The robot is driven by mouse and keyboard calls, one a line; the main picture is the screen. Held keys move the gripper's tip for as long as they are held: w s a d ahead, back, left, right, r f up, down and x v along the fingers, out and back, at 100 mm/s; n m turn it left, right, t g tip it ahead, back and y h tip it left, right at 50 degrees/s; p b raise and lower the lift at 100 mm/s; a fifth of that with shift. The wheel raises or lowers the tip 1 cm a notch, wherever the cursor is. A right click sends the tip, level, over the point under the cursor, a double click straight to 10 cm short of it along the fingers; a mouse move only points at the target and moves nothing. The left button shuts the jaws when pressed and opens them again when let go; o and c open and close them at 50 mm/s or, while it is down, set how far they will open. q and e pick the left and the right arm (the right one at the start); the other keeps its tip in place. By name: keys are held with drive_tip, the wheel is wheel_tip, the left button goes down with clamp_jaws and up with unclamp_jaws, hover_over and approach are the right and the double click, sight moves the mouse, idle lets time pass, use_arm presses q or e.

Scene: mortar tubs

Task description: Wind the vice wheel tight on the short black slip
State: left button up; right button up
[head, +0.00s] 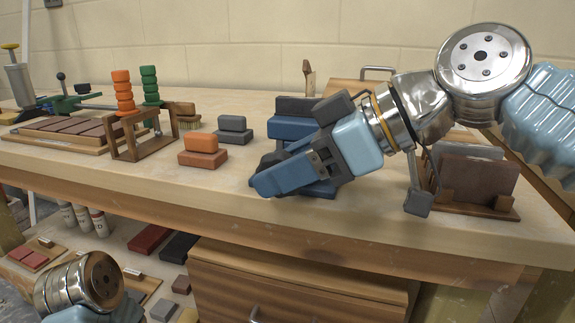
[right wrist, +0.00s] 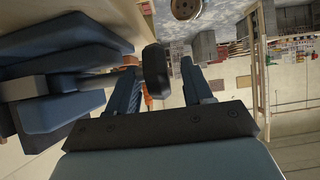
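A blue vice (head: 292,128) with a dark grey top stands on the bench, largely hidden behind my right gripper. In the right wrist view its stacked blue body (right wrist: 60,60) fills the left side. A grey shaft leads from it to a dark rounded wheel (right wrist: 157,70). My right gripper (right wrist: 158,82) is open, and the wheel shows between its two fingers. I see a gap between wheel and right finger; contact with the left finger is unclear. I cannot pick out the short black slip for certain. My left wrist shows at lower left; its gripper is out of frame.
An orange block pair (head: 202,152) and a grey block pair (head: 234,130) sit left of the vice. A wooden stand (head: 130,138) carries orange and green stacked grips. A wooden rack (head: 470,205) with brown and grey plates is at right. The bench front is mostly clear.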

idle(0.3)
drive_tip(key=p+v, duration=0.2)
drive_tip(key=v, duration=1.1)
drive_tip(key=shift+d+r, duration=0.2)
drive_tip(key=shift+d, duration=0.15)
drive_tip(key=shift+s, duration=0.15)
